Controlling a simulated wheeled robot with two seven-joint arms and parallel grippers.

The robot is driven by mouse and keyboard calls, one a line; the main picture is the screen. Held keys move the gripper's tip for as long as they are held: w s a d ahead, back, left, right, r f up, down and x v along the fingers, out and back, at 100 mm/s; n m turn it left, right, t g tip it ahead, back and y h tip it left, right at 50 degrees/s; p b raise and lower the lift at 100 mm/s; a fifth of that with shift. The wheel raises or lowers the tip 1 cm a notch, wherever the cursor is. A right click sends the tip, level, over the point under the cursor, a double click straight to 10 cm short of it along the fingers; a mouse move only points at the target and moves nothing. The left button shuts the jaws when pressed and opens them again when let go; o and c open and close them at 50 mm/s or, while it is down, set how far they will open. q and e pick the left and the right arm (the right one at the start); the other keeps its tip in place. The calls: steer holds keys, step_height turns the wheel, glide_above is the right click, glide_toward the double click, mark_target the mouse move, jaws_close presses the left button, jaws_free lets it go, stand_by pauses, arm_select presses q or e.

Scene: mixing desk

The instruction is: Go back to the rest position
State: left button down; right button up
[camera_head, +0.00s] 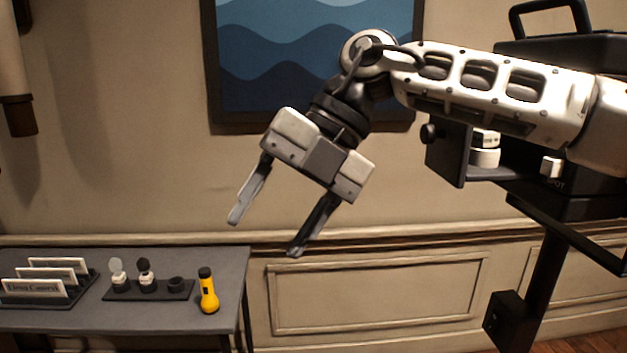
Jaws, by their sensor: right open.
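My right arm comes in from the right side. Its gripper (266,222) hangs in the air in front of the wall, fingers pointing down and to the left. The two fingers are spread apart with nothing between them. It appears higher in the picture than the table's right end and touches nothing that I can see. My left gripper does not show.
A grey table (215,265) stands at lower left. On it are a card rack (40,285), a dark tray (150,293) with small items, and a yellow flashlight (208,290). A black stand with an open box (450,155) is at right, partly behind my arm. A wave picture (270,30) hangs behind.

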steer(key=s+a+f+g+y, duration=0.4)
steer(key=s+a+g+y, duration=0.1)
steer(key=a+y, duration=0.45)
steer(key=w+d+f+m+t+h, duration=0.1)
steer(key=w+d+f+m+t, duration=0.35)
steer(key=f+m+t, duration=0.6)
steer(key=w+d+f+m+t+h, duration=0.1)
steer(key=w+d+f+m+t, duration=0.4)
steer(key=m+t, duration=1.05)
steer(key=s+d+f+m+g+h, duration=0.1)
steer(key=s+d+f+m+h, duration=0.25)
steer(key=d+f, duration=0.35)
steer(key=s+d+f+m+g+h, duration=0.2)
steer(key=d+f+m+h, duration=0.2)
steer(key=f, duration=0.5)
steer(key=s+d+f+m+g+h, duration=0.1)
steer(key=s+d+f+g+h, duration=0.3)
steer(key=s+d+f, duration=0.4)
steer(key=s+f, duration=0.3)
steer(key=s, duration=0.1)
steer(key=shift+s+d+f+m+g, duration=0.15)
steer(key=shift+d+f+m+g, duration=0.1)
steer(key=shift+m+g, duration=0.15)
steer(key=shift+r, duration=0.1)
steer(key=shift+c, duration=0.2)
